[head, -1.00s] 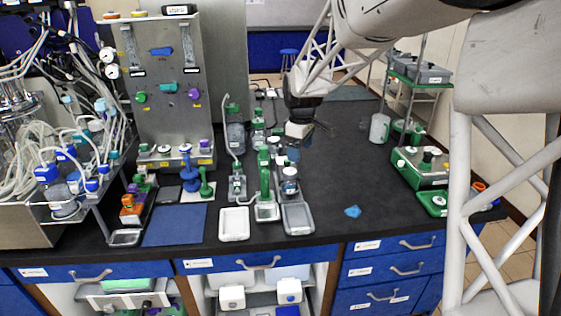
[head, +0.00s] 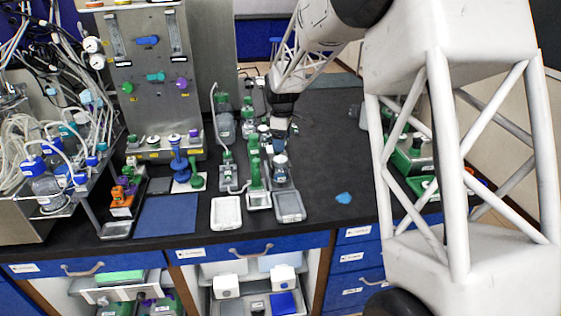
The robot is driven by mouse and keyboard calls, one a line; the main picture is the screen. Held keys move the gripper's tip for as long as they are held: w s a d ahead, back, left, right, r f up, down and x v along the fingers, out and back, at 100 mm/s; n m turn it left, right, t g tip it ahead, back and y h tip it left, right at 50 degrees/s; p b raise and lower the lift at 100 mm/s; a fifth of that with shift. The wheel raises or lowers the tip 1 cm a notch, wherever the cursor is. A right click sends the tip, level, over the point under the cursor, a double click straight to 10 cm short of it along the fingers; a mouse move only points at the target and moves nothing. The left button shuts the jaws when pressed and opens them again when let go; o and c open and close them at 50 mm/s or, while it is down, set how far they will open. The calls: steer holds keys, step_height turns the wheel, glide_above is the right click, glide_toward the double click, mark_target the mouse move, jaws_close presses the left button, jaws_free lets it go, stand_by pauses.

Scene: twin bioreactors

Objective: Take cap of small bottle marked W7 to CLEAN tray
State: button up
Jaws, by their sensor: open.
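My gripper (head: 279,132) points down in the middle of the bench, just behind and above a small clear bottle (head: 281,168). Its fingers are small here and partly merge with the bottles; it is open, and I see nothing held. The bottle stands at the back of a grey tray (head: 290,207). Other small bottles stand close behind it, partly hidden by my gripper. I cannot read W7 on any bottle, nor CLEAN on any tray. A white empty tray (head: 226,213) lies at the bench front, left of a tray with a green-handled item (head: 256,174).
A tall metal panel (head: 150,80) with knobs stands at the left. A blue mat (head: 166,216) and a blue stand (head: 179,165) lie before it.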

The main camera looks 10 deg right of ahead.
mark_target(282, 159)
steer(key=shift+f, duration=1.15)
steer(key=shift+f, duration=2.6)
steer(key=c, duration=1)
steer(key=shift+r, duration=0.1)
